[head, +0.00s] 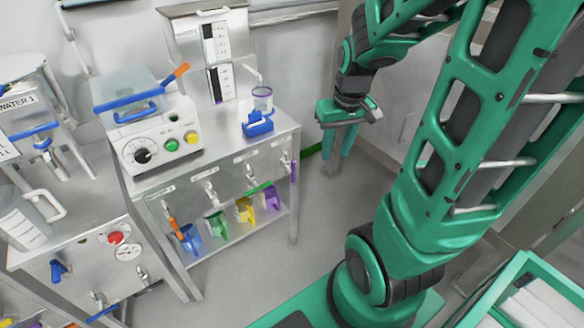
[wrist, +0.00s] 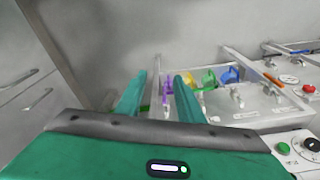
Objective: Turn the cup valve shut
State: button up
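A clear cup with a purple rim (head: 262,99) is on the steel bench under a thin spout from the steel tank (head: 211,60). A blue piece (head: 258,124) sits just in front of the cup. I cannot tell whether it is the cup valve's handle, nor how far any valve is turned. My gripper (head: 338,152) hangs in free air right of the bench, fingers down, apart from the cup. In the wrist view, the two green fingers of my gripper (wrist: 158,92) are spread with nothing held between them; a bench leg shows behind the gap.
The steel bench (head: 220,165) bears a scale-like machine (head: 158,140) with a dial and buttons. Several coloured scoops, including a yellow one (head: 244,210), are on its lower shelf below small taps. Another station with a red button (head: 116,238) stands left.

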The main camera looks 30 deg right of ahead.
jog(key=w+d+f+n+t, duration=0.1)
jog(key=w+f+n, duration=0.1)
jog(key=w+f, duration=0.55)
jog(key=n+t, duration=0.2)
send_near(294, 164)
jog(key=f, duration=0.1)
jog(key=shift+y, duration=0.3)
jog(key=x, duration=1.1)
jog(key=shift+w+d, duration=0.2)
jog(key=shift+d, duration=0.1)
